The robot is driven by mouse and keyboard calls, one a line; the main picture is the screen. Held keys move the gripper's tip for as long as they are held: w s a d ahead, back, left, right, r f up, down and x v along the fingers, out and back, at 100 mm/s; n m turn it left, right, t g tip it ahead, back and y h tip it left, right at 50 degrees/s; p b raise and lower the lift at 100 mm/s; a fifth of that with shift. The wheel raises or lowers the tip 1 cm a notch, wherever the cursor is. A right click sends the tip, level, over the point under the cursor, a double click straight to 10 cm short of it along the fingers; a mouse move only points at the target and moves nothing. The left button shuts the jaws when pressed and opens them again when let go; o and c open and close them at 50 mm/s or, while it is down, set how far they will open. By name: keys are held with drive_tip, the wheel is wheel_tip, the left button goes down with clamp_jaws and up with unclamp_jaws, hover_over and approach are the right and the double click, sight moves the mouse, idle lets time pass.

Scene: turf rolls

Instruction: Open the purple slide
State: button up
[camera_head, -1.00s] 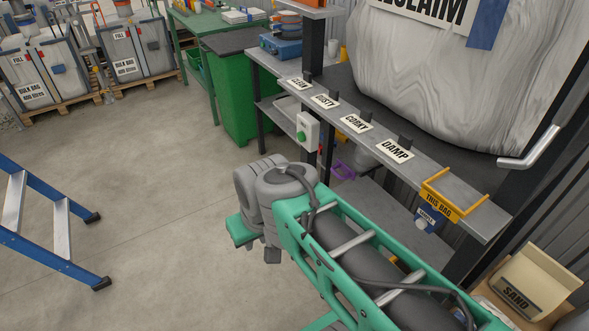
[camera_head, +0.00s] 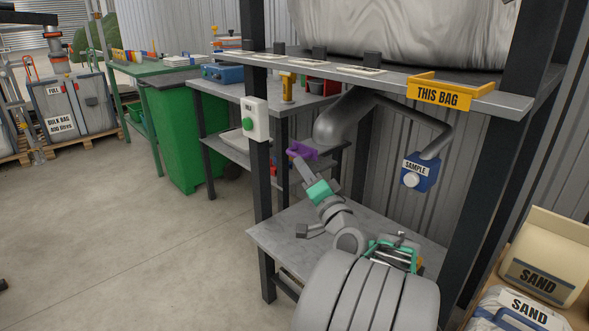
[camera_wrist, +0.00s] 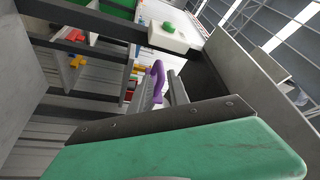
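The purple slide (camera_head: 302,150) shows its handle under the grey bag frame in the head view, just left of and below the grey spout (camera_head: 335,122). In the wrist view the purple handle (camera_wrist: 156,82) stands near the middle, by the ends of my fingers. My gripper (camera_head: 301,165) reaches up towards the handle from below; its fingertips are close to it. In the wrist view my gripper (camera_wrist: 163,88) shows two grey fingers apart, with the purple handle seen between them or just beyond. I cannot tell whether they touch it.
Dark posts, a shelf edge with a yellow THIS BAG frame (camera_head: 440,92), and a lower grey shelf (camera_head: 275,240) surround my arm. A white box with a green button (camera_head: 254,124) is on the left post. A blue SAMPLE box (camera_head: 420,173) hangs at right. Sand bags (camera_head: 548,262) stand right.

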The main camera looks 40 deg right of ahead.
sight(294, 156)
drive_tip(key=x, duration=0.6)
drive_tip(key=shift+w, duration=0.1)
drive_tip(key=shift+c, duration=0.5)
clamp_jaws()
drive_tip(key=shift+a, duration=0.1)
idle(0.5)
